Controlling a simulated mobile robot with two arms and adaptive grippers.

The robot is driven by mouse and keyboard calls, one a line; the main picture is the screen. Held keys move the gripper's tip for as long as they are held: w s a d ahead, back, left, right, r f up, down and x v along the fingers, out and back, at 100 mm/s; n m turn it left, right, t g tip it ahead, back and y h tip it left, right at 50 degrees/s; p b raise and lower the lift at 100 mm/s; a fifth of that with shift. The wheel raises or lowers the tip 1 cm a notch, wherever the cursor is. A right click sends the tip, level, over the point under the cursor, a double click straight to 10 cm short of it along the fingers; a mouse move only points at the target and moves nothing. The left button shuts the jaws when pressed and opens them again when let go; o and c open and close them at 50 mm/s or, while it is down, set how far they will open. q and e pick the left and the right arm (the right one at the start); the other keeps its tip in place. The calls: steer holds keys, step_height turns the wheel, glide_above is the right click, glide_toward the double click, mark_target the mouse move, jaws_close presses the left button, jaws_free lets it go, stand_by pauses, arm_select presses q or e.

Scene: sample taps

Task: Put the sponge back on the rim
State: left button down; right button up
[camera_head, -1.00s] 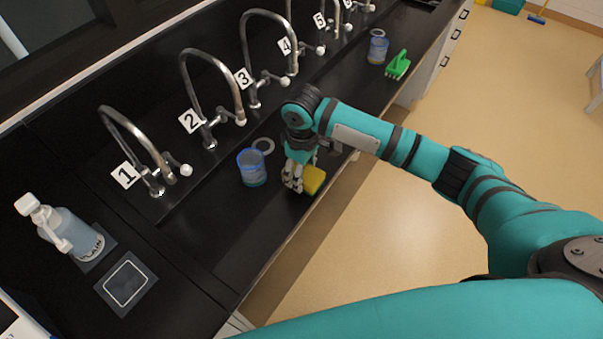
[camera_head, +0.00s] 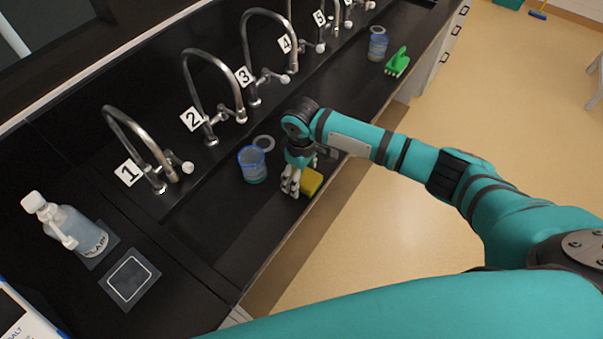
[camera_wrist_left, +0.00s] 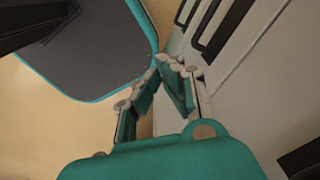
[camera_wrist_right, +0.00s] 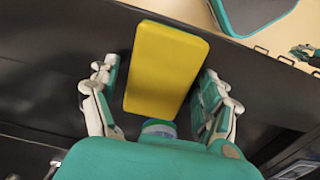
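The yellow sponge (camera_head: 311,182) lies by the front rim (camera_head: 283,228) of the black counter, below the numbered taps. My right gripper (camera_head: 290,188) is low over the counter, right at the sponge. In the right wrist view the sponge (camera_wrist_right: 166,68) sits between the spread fingers of the right gripper (camera_wrist_right: 160,85), with narrow gaps on both sides. Whether the sponge touches the counter is hard to tell. My left gripper (camera_wrist_left: 165,67) is empty, its fingertips close together, in front of pale cabinet fronts. It is out of the head view.
A wash bottle (camera_head: 70,228) is at the left. Curved taps (camera_head: 140,145) line the back.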

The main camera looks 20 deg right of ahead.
steer(key=shift+r, duration=0.1)
step_height(320, 180, up, 12)
steer(key=b, duration=0.2)
stand_by(0.4)
steer(key=shift+r, duration=0.1)
stand_by(1.2)
